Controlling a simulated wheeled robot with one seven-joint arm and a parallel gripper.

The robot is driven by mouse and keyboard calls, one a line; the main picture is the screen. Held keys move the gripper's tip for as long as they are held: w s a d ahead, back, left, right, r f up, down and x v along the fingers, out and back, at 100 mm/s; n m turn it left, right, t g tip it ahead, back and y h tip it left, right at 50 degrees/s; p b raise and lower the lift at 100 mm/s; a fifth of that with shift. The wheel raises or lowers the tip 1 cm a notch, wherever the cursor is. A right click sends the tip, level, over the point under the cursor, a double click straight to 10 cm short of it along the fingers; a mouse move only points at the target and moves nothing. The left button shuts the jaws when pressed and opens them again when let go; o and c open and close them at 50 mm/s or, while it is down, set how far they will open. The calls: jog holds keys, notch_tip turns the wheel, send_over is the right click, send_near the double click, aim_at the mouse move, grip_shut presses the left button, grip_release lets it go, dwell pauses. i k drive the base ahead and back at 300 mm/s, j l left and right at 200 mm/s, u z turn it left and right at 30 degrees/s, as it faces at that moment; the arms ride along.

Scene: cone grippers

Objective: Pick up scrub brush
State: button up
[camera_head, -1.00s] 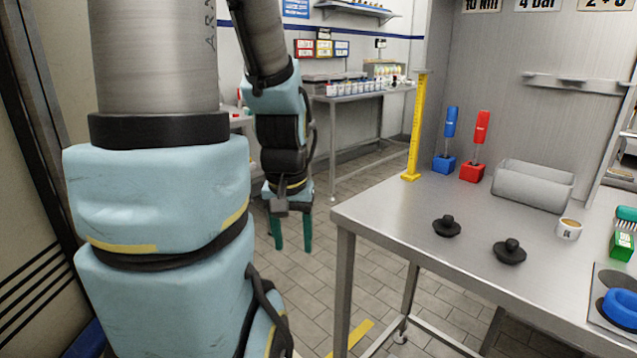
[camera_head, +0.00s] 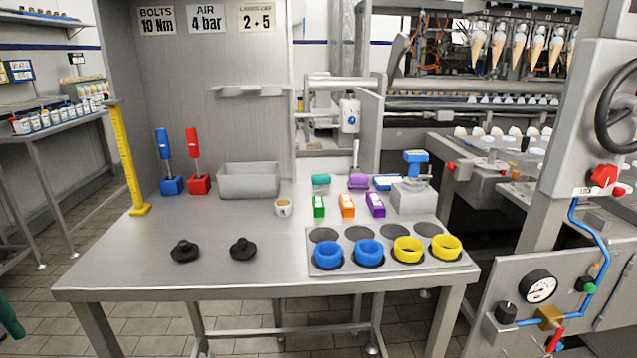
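A small teal block (camera_head: 320,180) with a paler underside lies toward the back of the steel table (camera_head: 150,270); it looks like a scrub brush, but it is too small to be sure. A purple block with an upright pale handle (camera_head: 358,180) stands just right of it and could also be a brush. Of my gripper, only a dark green finger (camera_head: 10,316) shows at the lower left edge, well away from both and off the table's left side. Its other finger is out of frame, so its opening is hidden.
Green (camera_head: 318,207), orange (camera_head: 347,205) and purple (camera_head: 375,205) boxes stand in front of the teal block. A white cup (camera_head: 283,208) and grey bin (camera_head: 249,181) are left. Blue and yellow rings sit on a plate (camera_head: 345,237). Two black knobbed discs (camera_head: 185,251) lie front left.

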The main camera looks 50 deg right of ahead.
aim_at(320, 181)
jog(key=z, duration=1.5)
jog(key=l+u, duration=0.1)
jog(key=u, duration=0.3)
jog(key=l+u, duration=0.15)
jog(key=u, duration=0.25)
jog(key=l+u, duration=0.1)
jog(key=u, duration=0.3)
jog(key=k+l+u, duration=0.2)
jog(key=l, duration=0.2)
jog(key=k+l+u, duration=0.1)
jog(key=l+u, duration=0.15)
jog(key=l, duration=0.15)
jog(key=k+l+u, duration=0.2)
jog(key=l, duration=0.2)
jog(key=k+l+u, duration=0.25)
jog(key=k+l, duration=0.15)
jog(key=l, duration=0.2)
jog(key=k+l, duration=0.2)
jog(key=l, duration=0.1)
